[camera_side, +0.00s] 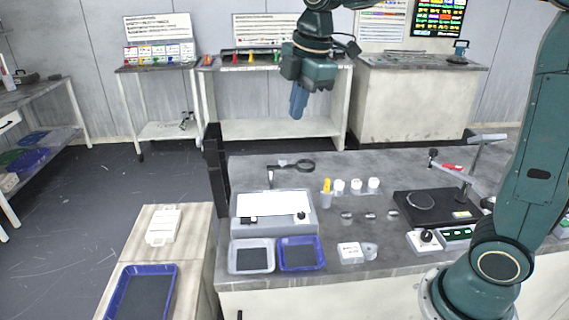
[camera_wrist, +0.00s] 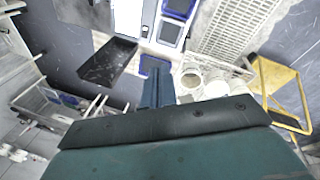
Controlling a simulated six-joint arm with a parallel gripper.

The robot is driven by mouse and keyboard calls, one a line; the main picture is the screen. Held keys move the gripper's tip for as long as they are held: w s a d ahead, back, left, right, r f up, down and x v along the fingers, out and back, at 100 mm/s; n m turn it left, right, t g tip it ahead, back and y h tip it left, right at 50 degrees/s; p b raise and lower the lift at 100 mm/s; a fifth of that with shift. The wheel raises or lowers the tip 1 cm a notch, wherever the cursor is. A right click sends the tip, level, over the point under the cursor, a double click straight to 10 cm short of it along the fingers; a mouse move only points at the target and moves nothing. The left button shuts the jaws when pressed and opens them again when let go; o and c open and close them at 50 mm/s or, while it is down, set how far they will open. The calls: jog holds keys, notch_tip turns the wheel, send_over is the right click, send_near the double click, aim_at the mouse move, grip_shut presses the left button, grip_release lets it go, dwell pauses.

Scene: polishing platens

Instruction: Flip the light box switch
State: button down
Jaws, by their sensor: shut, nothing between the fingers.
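The light box (camera_side: 236,214) is a grey case with a bright white panel, standing near the left end of the grey workbench. A small black part (camera_side: 249,220) sits at its front left and a dark round knob (camera_side: 301,216) at its front right. I cannot tell which is the switch or how it is set. My gripper (camera_side: 297,112) is shut and empty, pointing down, well above the bench and apart from the box. In the wrist view my gripper (camera_wrist: 157,72) shows shut fingers, and a pale panel, apparently the light box, is cut by the top edge.
A grey tray (camera_side: 251,269) and a blue tray (camera_side: 301,267) sit in front of the box. A magnifier (camera_side: 304,166) stands behind it. A dark upright panel (camera_side: 216,170) rises at the bench's left end. Small bottles (camera_side: 356,185) stand to the right.

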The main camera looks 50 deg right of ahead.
jog(key=w+f+n+g, duration=0.1)
jog(key=w+f+n, duration=0.4)
jog(key=w, duration=0.4)
jog(key=n+g, duration=0.2)
jog(key=n, duration=0.6)
send_over(246, 220)
notch_tip(246, 220, down, 7)
jog(key=shift+a, duration=0.2)
jog(key=shift+w, duration=0.1)
notch_tip(246, 220, down, 24)
jog(key=shift+r, duration=0.1)
jog(key=shift+f, duration=0.25)
dwell(0.4)
jog(key=shift+d, duration=0.15)
jog(key=shift+s+d+r, duration=0.25)
jog(key=shift+s+d, duration=0.1)
jog(key=shift+s, duration=0.1)
